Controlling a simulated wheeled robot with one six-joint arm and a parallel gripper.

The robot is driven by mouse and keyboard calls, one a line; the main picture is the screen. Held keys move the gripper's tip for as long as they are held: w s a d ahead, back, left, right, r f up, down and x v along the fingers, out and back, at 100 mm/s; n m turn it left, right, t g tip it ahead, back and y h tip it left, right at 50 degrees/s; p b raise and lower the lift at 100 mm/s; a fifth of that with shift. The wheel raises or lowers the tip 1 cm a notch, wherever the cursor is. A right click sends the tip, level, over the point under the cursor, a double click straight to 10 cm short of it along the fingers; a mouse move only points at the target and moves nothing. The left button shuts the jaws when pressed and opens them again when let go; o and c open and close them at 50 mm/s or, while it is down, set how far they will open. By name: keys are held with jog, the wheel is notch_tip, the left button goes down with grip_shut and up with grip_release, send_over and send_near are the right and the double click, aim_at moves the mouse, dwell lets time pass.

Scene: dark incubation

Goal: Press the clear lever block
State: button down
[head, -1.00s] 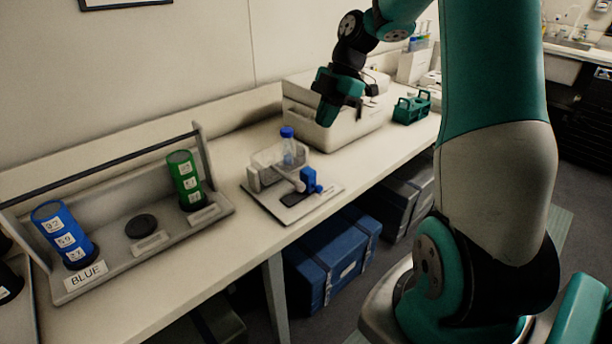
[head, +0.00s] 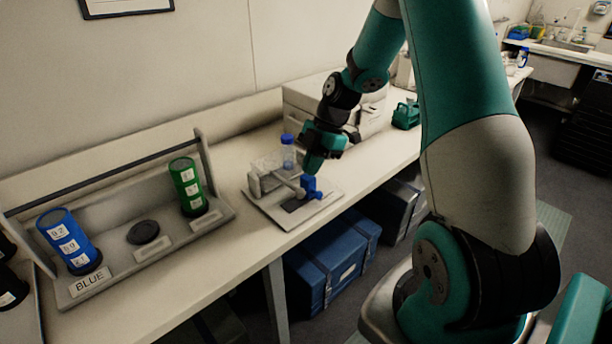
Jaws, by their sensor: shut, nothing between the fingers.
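A small lever device stands on a pale plate (head: 270,212) near the front edge of the bench. It has a clear box (head: 266,168) at the back, a light grey lever arm (head: 287,184) and a blue block (head: 309,187) at the right end of the arm. Which part is the lever block named in the task is not certain. My gripper (head: 312,168) is shut and empty, pointing down just above the blue block. A small gap seems to lie between them, though contact is hard to judge. My gripper hides part of the device's back right.
A blue-capped clear bottle (head: 288,154) stands behind the device, close to my gripper. To the left, a grey rack (head: 118,272) holds a blue cylinder (head: 66,240) and a green cylinder (head: 187,186). A white box (head: 300,108) and a green carrier (head: 406,116) stand behind to the right.

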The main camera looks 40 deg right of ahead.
jog(key=shift+p+x, duration=0.6)
jog(key=shift+x, duration=1.4)
jog(key=shift+f, duration=0.15)
jog(key=f+b, duration=0.1)
jog(key=b, duration=0.2)
jog(key=f+t+b, duration=0.1)
jog(key=f+b, duration=0.1)
jog(key=b, duration=0.1)
jog(key=s+f+t+b, duration=0.1)
jog(key=b, duration=0.2)
jog(key=shift+f+n, duration=0.15)
jog(key=shift+n, duration=0.15)
jog(key=shift+f+b, duration=0.4)
jog(key=shift+b, duration=0.15)
jog(key=shift+s, duration=0.1)
jog(key=shift+s, duration=0.1)
